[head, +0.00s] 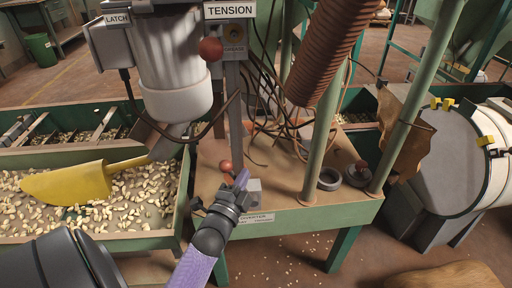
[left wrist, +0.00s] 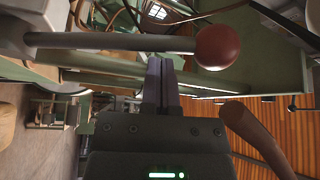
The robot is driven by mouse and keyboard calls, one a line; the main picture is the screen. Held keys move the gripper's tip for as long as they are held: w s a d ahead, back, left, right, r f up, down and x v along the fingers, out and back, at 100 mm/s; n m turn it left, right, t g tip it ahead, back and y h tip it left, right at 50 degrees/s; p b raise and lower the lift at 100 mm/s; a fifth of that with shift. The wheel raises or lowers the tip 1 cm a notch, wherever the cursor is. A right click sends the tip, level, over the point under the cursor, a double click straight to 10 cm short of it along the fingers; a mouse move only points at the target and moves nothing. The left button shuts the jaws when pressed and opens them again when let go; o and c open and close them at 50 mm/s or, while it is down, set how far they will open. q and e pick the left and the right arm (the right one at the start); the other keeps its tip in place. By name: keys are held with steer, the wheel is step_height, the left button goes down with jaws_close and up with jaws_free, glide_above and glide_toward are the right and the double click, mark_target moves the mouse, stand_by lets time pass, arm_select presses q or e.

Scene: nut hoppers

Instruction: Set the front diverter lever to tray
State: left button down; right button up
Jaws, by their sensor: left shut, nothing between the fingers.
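The green table's front edge carries a DIVERTER label (head: 256,218); its smaller words are too small to read. A red ball knob (head: 225,166) stands just above it, beside my left gripper (head: 242,177). In the left wrist view, a red ball knob (left wrist: 219,46) sits on the end of a grey rod (left wrist: 110,41) that crosses just past the fingertips. My left gripper also shows there (left wrist: 162,65), its purple fingers together and empty. I cannot tell whether the fingers touch the rod. The lever's lower part is hidden by my gripper in the head view.
A nut-filled green tray (head: 180,210) with a yellow scoop (head: 75,184) lies to the left. A TENSION sign (head: 229,10) and another red knob (head: 210,49) stand above. A ribbed brown hose (head: 325,50) and green posts (head: 325,125) rise to the right.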

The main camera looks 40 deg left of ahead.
mark_target(234, 176)
arm_select(q)
steer(key=shift+s+a+f+n+t+y+b, duration=0.35)
steer(key=shift+s+a+n, duration=0.2)
steer(key=shift+n, duration=0.25)
steer(key=shift+s+a+f+n+t+y+b, duration=0.2)
steer(key=shift+s+a+n+y+b, duration=0.25)
steer(key=shift+n, duration=0.35)
steer(key=shift+r, duration=0.1)
